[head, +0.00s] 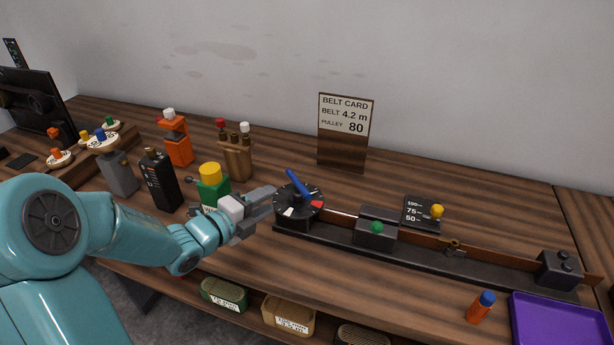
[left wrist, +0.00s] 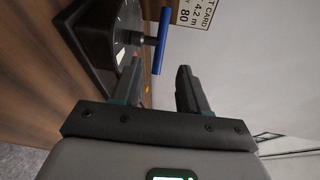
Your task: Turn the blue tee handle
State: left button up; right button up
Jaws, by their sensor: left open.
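The blue tee handle (head: 297,184) sits on top of a round black dial (head: 311,206) with white and red marks, at the left end of a long dark belt bench. In the left wrist view the blue handle (left wrist: 162,40) stands on a short shaft just beyond the fingers. My left gripper (head: 271,198) is open and empty, close to the left of the dial. In the left wrist view its two fingers (left wrist: 158,85) are spread apart, and the handle lies ahead of the gap, apart from them. My right gripper is not in view.
The bench carries a block with a green knob (head: 376,227) and a black end block (head: 559,268). A green block with a yellow top (head: 212,188) stands behind my left gripper. A belt card (head: 345,133) stands behind. A purple tray (head: 556,322) is at right.

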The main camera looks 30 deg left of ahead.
aim_at(298, 184)
pick_arm(q)
jog(key=p+x, duration=0.3)
jog(key=x, duration=1)
jog(key=shift+w+d, duration=0.1)
jog(key=shift+w, duration=0.1)
jog(key=shift+c, duration=0.2)
grip_shut()
